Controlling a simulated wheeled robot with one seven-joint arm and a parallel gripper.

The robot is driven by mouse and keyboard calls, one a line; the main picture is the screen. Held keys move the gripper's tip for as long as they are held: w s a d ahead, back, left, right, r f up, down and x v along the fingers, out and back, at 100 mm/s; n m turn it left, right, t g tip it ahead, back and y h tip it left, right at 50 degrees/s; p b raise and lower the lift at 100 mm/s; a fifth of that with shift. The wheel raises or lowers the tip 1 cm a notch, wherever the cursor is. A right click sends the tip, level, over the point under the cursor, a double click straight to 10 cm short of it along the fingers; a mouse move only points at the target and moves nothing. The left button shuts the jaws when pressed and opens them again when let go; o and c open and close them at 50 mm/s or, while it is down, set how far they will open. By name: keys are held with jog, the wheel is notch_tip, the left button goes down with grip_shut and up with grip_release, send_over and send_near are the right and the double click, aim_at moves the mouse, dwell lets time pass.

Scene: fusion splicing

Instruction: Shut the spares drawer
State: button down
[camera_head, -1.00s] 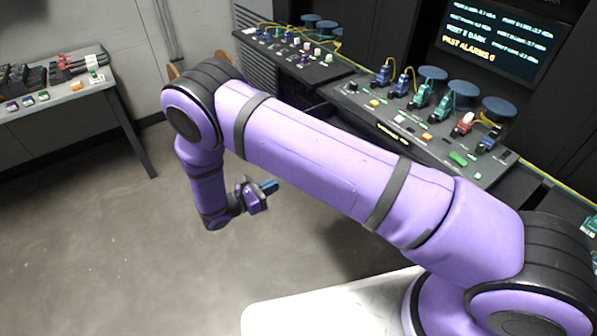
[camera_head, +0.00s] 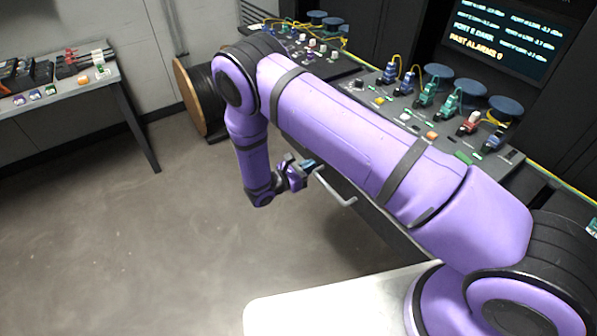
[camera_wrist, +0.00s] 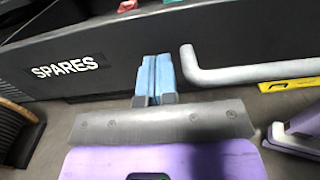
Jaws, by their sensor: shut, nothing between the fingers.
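The spares drawer (camera_wrist: 110,61) shows in the wrist view as a dark front with a white "SPARES" label (camera_wrist: 65,66). It stands open, with part of its inside visible over the top edge. Its grey bar handle (camera_wrist: 250,72) is to the right of my fingers, and it also shows in the head view (camera_head: 336,190). My gripper (camera_wrist: 154,75) has its blue fingers shut and empty, pointing at the drawer front between label and handle. Whether the fingertips touch the front I cannot tell. In the head view my gripper (camera_head: 309,164) is beside the handle; my arm hides most of the drawer.
A bench with connectors and blue reels (camera_head: 440,71) runs behind my arm. A large cable drum (camera_head: 200,95) stands by the wall. A side table (camera_head: 70,88) is at the left. The floor between is clear.

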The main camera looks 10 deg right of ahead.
jog(key=shift+w+d, duration=0.15)
jog(key=shift+d, duration=0.25)
jog(key=shift+d, duration=0.1)
jog(key=x, duration=2.1)
jog(key=shift+w+d, duration=0.1)
jog(key=shift+d, duration=0.3)
jog(key=shift+w+d, duration=0.1)
jog(key=shift+d, duration=0.25)
jog(key=shift+d+r, duration=0.15)
